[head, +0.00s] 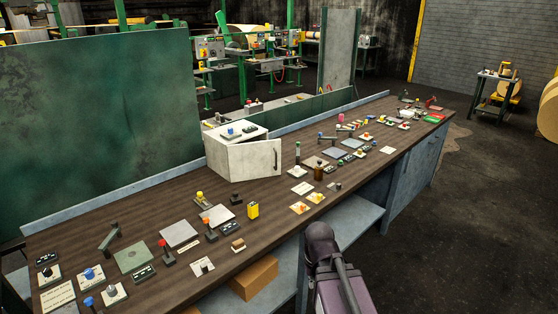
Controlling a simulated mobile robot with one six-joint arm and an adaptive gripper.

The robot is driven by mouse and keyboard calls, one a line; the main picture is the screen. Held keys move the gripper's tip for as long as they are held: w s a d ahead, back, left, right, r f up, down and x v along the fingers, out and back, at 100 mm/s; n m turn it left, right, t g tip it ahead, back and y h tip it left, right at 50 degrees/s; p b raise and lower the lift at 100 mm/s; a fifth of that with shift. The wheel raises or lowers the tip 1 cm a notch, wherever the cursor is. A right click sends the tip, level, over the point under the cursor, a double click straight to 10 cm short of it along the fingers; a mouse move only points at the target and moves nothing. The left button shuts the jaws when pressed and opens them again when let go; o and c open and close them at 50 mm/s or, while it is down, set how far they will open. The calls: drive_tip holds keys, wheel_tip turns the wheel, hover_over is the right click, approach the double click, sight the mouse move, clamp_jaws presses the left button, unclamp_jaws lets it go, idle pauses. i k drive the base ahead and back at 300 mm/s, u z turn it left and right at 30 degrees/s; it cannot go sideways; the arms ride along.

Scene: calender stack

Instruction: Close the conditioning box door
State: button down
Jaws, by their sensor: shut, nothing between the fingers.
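The conditioning box (216,157) is a small white box standing on the long brown workbench, near its back edge. Its door (252,161) is a pale panel that faces the front right in the head view. A dark upright handle (276,157) is near the door's right edge. The door appears ajar: its right edge stands out past the box top, with the hinge side seemingly at the left. The box's inside is hidden. My arm shows at the bottom centre, in front of the bench and apart from the box. My gripper's fingers cannot be made out.
The workbench (90,240) holds many small switches, knobs and plates on both sides of the box. A green panel (95,110) rises behind. Open floor (480,220) lies right.

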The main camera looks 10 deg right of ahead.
sight(251, 160)
drive_tip(key=z, duration=0.05)
drive_tip(key=i, duration=1)
drive_tip(key=u, duration=0.05)
